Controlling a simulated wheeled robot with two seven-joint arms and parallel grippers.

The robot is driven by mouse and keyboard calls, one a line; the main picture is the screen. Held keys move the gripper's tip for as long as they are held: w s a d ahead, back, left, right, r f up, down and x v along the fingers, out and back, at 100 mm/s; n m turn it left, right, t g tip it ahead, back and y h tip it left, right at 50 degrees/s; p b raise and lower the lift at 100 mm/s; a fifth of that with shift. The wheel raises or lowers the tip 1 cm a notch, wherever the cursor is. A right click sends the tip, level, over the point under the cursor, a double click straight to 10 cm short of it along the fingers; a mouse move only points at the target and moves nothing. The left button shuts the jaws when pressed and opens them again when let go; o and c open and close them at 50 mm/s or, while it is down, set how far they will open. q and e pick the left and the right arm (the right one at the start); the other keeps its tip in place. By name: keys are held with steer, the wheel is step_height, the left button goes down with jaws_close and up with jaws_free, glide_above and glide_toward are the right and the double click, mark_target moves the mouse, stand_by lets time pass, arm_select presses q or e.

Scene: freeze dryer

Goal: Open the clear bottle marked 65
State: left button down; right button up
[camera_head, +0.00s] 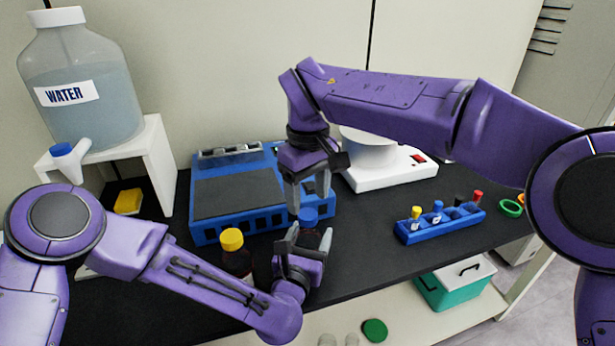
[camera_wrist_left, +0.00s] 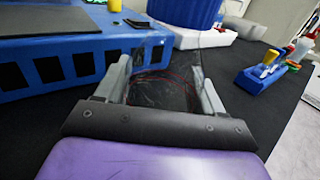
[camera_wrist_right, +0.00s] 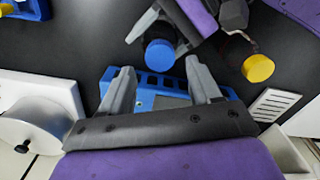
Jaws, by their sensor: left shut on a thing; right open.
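The clear bottle (camera_wrist_left: 165,88) stands upright between the fingers of my left gripper (camera_wrist_left: 165,90). Faint red markings show through it, but I cannot read a number. Its blue cap (camera_head: 308,215) is on top; the cap also shows in the right wrist view (camera_wrist_right: 160,53). In the head view my left gripper (camera_head: 302,243) is shut on the bottle below the cap. My right gripper (camera_head: 308,197) is open and empty, pointing down just above the cap. In the right wrist view the cap lies beyond the fingertips (camera_wrist_right: 158,72), not clearly between them.
A blue and grey device (camera_head: 238,190) is behind. A white appliance (camera_head: 390,175) and blue tube rack (camera_head: 440,224) stand to the right. A water jug (camera_head: 85,100) is at far left.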

mark_target(308, 213)
step_height(308, 213, down, 4)
steer(key=shift+f, duration=0.15)
steer(key=c, duration=1.1)
